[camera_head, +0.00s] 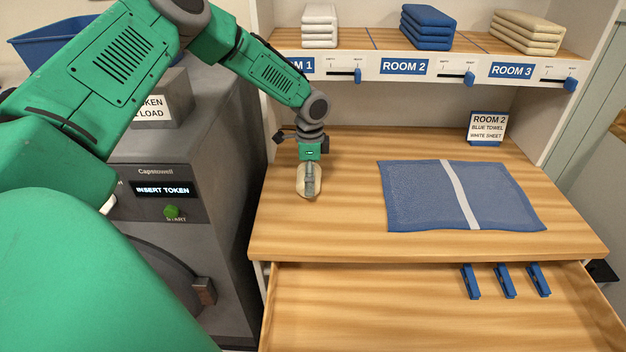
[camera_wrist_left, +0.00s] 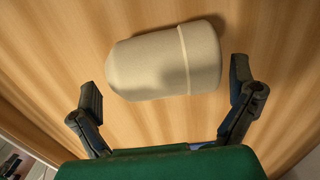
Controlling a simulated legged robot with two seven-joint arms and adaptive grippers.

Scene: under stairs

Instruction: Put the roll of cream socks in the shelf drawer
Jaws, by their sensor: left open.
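The roll of cream socks (camera_head: 304,183) lies on the wooden shelf top (camera_head: 350,240) near its left side. It also shows in the left wrist view (camera_wrist_left: 150,66) as a rounded cream roll with a band near its right end. My left gripper (camera_head: 309,182) is over the roll from above. In the left wrist view its open fingers (camera_wrist_left: 168,102) stand apart at either side of the roll's near edge, without visible grip. The open drawer (camera_head: 370,310) is below the shelf's front edge. My right gripper is not in view.
A blue cloth with a white stripe (camera_head: 420,195) lies to the right on the shelf top. Several blue clips (camera_head: 504,281) are in the drawer's right part. A grey machine (camera_head: 225,190) stands at the left. A small sign (camera_head: 487,128) stands at the back, below the upper shelf (camera_head: 380,40).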

